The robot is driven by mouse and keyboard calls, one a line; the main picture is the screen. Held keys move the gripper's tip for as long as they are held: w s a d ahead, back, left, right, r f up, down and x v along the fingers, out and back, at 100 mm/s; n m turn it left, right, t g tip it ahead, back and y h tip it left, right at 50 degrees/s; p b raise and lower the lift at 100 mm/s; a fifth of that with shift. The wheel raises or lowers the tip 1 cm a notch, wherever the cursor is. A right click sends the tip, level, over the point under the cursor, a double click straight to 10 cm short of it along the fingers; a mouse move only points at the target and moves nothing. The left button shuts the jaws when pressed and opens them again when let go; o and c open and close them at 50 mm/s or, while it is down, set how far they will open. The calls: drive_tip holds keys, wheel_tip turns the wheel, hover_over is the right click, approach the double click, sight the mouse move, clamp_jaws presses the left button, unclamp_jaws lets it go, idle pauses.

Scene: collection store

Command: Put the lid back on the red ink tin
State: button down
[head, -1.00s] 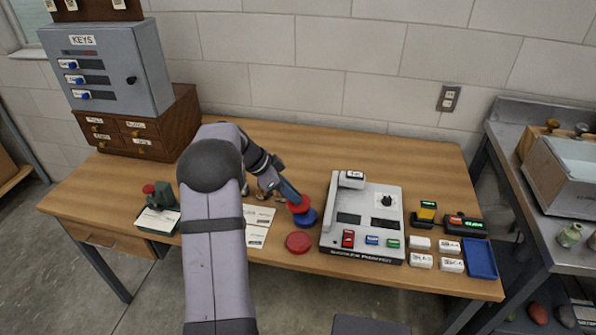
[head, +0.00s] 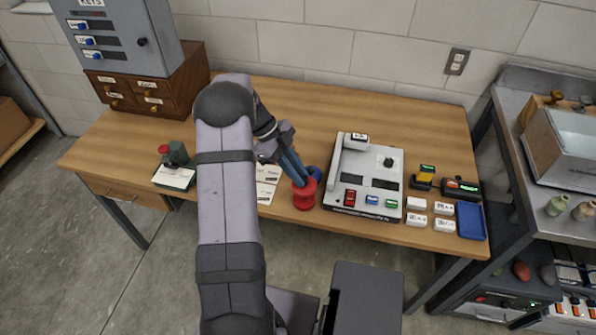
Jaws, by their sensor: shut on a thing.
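My gripper (head: 300,179) is shut on the red lid (head: 308,184), its fingers reaching down from the upper left. The lid is at the red ink tin (head: 303,203), near the front edge of the wooden desk. The lid covers the tin's top from this view. I cannot tell whether lid and tin touch or whether a small gap is between them. A blue tin (head: 315,172) stands just behind and to the right, partly hidden by the lid and fingers.
A grey console (head: 365,180) stands close on the right. White cards (head: 268,185) lie to the left, partly behind my arm. Small white boxes (head: 417,204) and a blue tray (head: 470,220) are further right.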

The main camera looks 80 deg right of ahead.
drive_tip(key=shift+f+b, duration=1.8)
drive_tip(key=shift+f, duration=1.25)
drive_tip(key=shift+b, duration=0.5)
drive_tip(key=shift+f+b, duration=0.15)
drive_tip(key=shift+b, duration=0.45)
idle(0.8)
idle(0.4)
drive_tip(key=c, duration=1.1)
unclamp_jaws()
